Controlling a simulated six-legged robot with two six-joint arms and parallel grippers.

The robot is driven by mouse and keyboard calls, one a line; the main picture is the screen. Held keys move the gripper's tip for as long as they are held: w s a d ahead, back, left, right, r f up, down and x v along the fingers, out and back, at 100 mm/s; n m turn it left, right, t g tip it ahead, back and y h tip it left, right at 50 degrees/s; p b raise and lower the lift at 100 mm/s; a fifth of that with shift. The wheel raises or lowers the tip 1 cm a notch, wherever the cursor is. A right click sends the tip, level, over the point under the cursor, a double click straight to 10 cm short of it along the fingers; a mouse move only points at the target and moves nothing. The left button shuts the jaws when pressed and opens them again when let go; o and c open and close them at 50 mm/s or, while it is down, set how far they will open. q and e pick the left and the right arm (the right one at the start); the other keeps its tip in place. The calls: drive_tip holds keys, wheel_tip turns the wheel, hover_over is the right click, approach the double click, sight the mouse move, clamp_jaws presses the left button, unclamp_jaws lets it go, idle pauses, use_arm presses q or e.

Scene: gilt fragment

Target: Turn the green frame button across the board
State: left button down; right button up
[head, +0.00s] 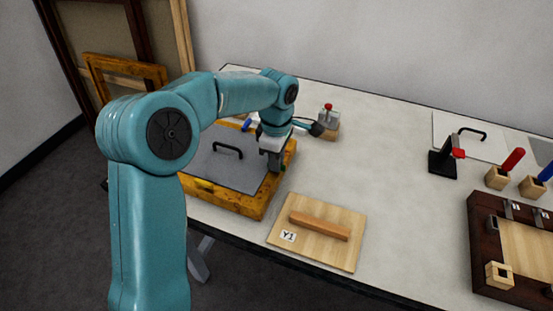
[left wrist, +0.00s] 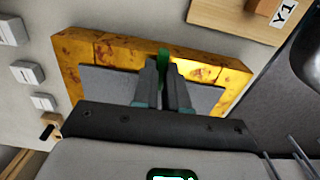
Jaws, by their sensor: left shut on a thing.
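A gilt, worn yellow frame (head: 243,204) lies flat on the table with a grey board (head: 225,167) inside it. A black handle (head: 228,151) stands on the board. My left gripper (head: 274,166) reaches down at the frame's right side. In the left wrist view, its fingers are closed on the green frame button (left wrist: 163,57), at the inner edge of the frame (left wrist: 115,52). The button's long side appears to point across the frame rail there. In the head view my gripper hides the button. A blue button (head: 246,125) shows at the frame's far side.
A wooden panel marked Y1 (head: 340,249) with a bar handle lies right of the frame. A red-knobbed block (head: 328,122) stands behind. A black stand (head: 442,165), tool blocks and a dark wooden fixture (head: 483,235) are right. The middle of the table is clear.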

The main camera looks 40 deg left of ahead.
use_arm(q)
drive_tip(key=shift+r, duration=0.15)
drive_tip(key=c, duration=1.2)
unclamp_jaws()
drive_tip(key=shift+o, duration=0.2)
wheel_tip(320, 180, up, 16)
drive_tip(key=p, duration=0.2)
drive_tip(key=shift+s, duration=0.15)
